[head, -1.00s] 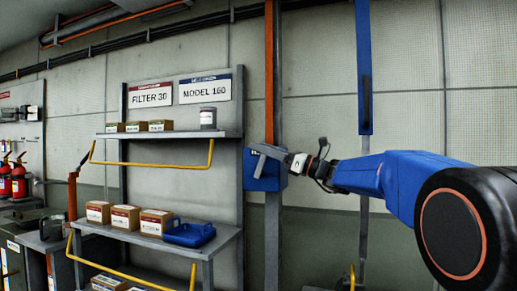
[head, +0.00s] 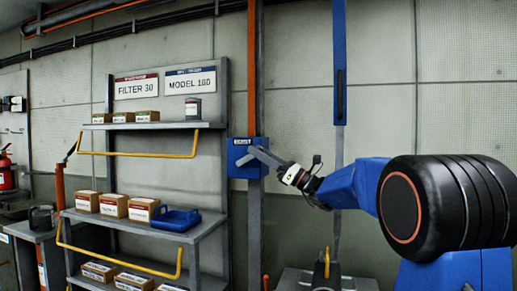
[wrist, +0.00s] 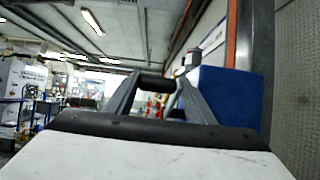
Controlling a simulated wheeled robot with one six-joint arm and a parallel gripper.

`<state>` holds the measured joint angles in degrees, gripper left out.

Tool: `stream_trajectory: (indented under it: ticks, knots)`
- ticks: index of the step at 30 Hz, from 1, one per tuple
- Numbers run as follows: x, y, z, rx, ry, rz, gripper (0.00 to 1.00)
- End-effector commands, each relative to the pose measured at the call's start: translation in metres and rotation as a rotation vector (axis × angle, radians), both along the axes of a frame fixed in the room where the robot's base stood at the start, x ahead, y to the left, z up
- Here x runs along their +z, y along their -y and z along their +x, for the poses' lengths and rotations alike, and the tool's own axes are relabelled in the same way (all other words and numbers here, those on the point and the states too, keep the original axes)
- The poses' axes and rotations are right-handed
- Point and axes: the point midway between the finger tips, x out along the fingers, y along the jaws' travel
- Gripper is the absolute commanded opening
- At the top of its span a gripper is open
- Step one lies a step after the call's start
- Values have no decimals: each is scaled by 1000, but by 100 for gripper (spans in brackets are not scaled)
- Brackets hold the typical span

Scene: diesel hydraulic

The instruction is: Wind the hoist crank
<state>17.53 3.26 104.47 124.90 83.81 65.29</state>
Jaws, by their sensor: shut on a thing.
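The hoist is a blue box (head: 238,160) on an orange and grey post, seen in the head view. A grey crank arm (head: 264,156) lies across its front. My gripper (head: 285,170) is at the crank's right end, just right of the box. In the wrist view my gripper (wrist: 156,88) is shut on a short black crank handle (wrist: 155,82) between its two grey fingers. The blue box (wrist: 226,98) stands close on the right there. The crank's pivot is partly hidden.
Left of the hoist stands a grey shelf (head: 160,126) with yellow rails, boxes and a blue case (head: 176,219). A blue upright (head: 339,60) runs down the wall on the right. A yellow-handled item (head: 327,262) stands low beneath my arm.

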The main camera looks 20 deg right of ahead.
Motion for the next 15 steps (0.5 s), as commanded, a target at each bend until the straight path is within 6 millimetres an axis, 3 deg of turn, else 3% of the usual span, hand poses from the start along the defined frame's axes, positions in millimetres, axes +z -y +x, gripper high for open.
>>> stream_trajectory:
  ticks: [15]
  knots:
    - [-48, 4, -10, 13, 1, -4, 9]
